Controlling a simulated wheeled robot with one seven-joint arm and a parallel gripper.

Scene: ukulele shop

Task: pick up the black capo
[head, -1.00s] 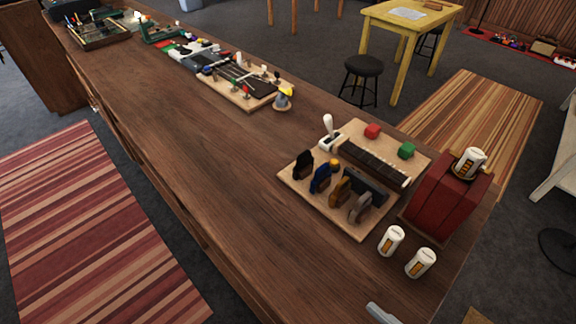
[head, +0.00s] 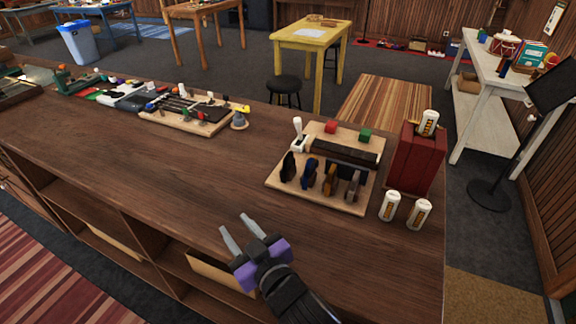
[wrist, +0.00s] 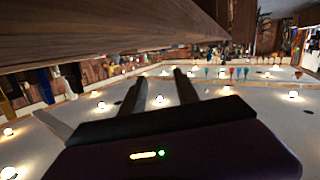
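The black capo (head: 288,167) stands upright at the left front corner of a light wooden board (head: 350,204) on the counter. A blue capo (head: 309,174), an orange-brown capo (head: 330,179) and a grey capo (head: 352,186) stand in a row to its right. My gripper (head: 233,222) is over the front part of the counter, left of and nearer than the board, apart from the black capo. Its two fingers are spread with nothing between them.
Two white cans (head: 389,206) (head: 419,213) stand right of the board, near a red box (head: 414,160) with another can on top. A second tool board (head: 187,122) lies farther left. The counter (head: 150,185) between is clear.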

